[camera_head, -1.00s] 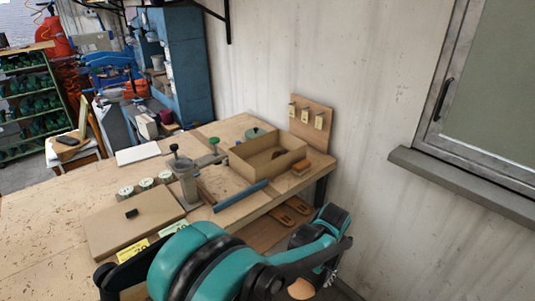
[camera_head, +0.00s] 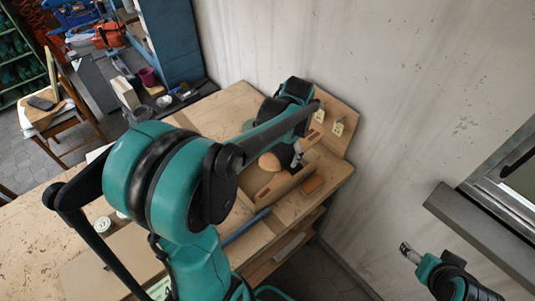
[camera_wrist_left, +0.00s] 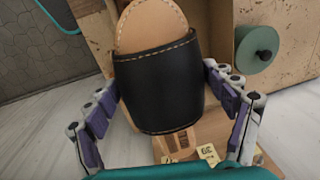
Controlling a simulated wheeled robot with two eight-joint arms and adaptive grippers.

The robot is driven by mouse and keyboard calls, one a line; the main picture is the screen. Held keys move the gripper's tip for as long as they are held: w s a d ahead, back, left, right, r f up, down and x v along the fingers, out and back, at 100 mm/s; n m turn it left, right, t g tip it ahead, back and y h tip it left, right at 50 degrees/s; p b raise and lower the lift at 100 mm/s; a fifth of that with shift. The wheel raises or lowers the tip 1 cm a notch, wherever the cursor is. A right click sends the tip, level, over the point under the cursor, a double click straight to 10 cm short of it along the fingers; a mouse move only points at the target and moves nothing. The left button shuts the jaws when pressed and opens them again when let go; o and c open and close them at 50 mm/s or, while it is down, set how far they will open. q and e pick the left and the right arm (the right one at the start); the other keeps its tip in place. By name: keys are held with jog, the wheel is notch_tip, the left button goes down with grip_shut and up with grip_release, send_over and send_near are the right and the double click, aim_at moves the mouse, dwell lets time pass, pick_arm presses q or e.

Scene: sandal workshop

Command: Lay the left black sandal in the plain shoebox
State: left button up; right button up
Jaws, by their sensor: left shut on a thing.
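The sandal (camera_wrist_left: 158,85) has a tan stitched sole and a wide black strap. My left gripper (camera_head: 297,158) is shut on it, with its fingers on either side of the strap in the left wrist view. In the head view, a rounded tan end of the sandal (camera_head: 269,162) shows beside the gripper, above the plain cardboard shoebox (camera_head: 285,187). The box lies partly behind my left arm, and part of its inside shows in the left wrist view (camera_wrist_left: 212,28). I cannot tell whether the sandal touches the box. My right gripper (camera_head: 405,250) is low at the right, away from the bench.
A board with tags (camera_head: 337,125) stands at the back against the wall. A green round object (camera_wrist_left: 256,48) is near the box. The window ledge (camera_head: 480,235) juts out right.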

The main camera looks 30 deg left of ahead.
pick_arm(q)
jog(key=s+a+f+b, duration=0.1)
jog(key=s+a+f, duration=0.1)
jog(key=a+f, duration=0.8)
jog(key=shift+a+f+b, duration=0.15)
jog(key=shift+a+b, duration=0.25)
jog(key=shift+a, duration=0.05)
jog(key=shift+d+f, duration=0.1)
jog(key=shift+c, duration=0.8)
jog(key=shift+s, duration=0.1)
